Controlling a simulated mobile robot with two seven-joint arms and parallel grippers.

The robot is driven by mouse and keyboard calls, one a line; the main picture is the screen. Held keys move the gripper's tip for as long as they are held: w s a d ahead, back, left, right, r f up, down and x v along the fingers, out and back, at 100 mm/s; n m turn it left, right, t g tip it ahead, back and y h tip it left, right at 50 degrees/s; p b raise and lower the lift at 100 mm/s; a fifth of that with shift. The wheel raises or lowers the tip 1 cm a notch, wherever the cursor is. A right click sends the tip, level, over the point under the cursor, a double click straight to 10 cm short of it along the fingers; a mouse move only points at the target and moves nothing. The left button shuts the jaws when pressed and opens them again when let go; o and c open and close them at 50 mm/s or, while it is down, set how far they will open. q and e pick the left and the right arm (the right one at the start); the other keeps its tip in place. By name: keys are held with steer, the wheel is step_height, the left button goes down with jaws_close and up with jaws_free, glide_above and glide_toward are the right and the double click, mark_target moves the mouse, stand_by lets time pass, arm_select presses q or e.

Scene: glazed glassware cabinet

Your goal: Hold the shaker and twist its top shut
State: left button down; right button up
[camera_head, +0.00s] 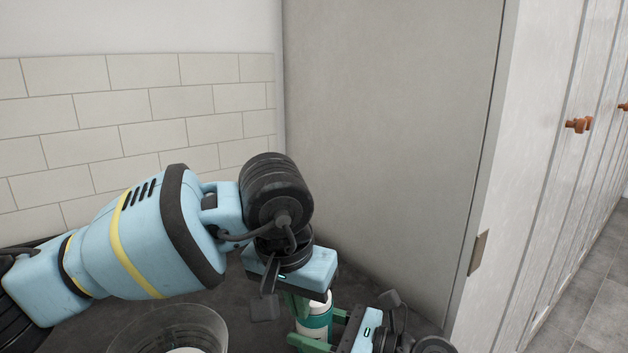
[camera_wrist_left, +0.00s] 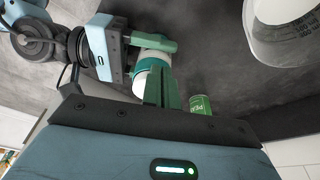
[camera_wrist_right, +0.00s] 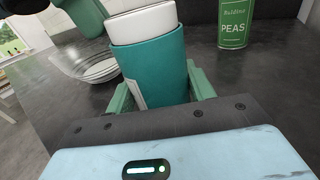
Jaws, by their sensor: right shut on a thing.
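The shaker has a teal body and a white top. It stands in the head view (camera_head: 315,322) at the bottom centre, and fills the middle of the right wrist view (camera_wrist_right: 152,65). My right gripper (camera_wrist_right: 160,92) is shut around the shaker's teal body, one green finger on each side. My left gripper (camera_wrist_left: 163,90) is close beside the shaker's top. Its green fingers lie together with nothing seen between them. In the head view the left gripper (camera_head: 298,305) partly hides the shaker's top.
A clear glass bowl (camera_head: 168,318) with something white inside stands left of the shaker on the dark counter. A green peas can (camera_wrist_right: 234,25) stands near the shaker. A grey panel (camera_head: 390,130) rises behind, and white cupboard doors (camera_head: 550,150) run along the right.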

arm_select(q)
steer(key=shift+w+a, duration=0.4)
steer(key=shift+a, duration=0.05)
arm_select(e)
steer(key=shift+s+a, duration=0.1)
arm_select(q)
steer(key=shift+s+a, duration=0.25)
steer(key=shift+s, duration=0.05)
stand_by(0.4)
step_height(320, 180, up, 6)
stand_by(0.6)
steer(key=shift+s+d+f, duration=0.2)
steer(key=shift+d+f, duration=0.35)
steer(key=shift+f, duration=0.45)
steer(key=shift+s+d+f, duration=0.2)
steer(key=shift+d+f, duration=0.35)
steer(key=shift+f, duration=0.45)
steer(key=shift+s+d+f, duration=0.2)
steer(key=shift+d+f, duration=0.35)
steer(key=shift+f, duration=0.45)
steer(key=shift+w, duration=0.25)
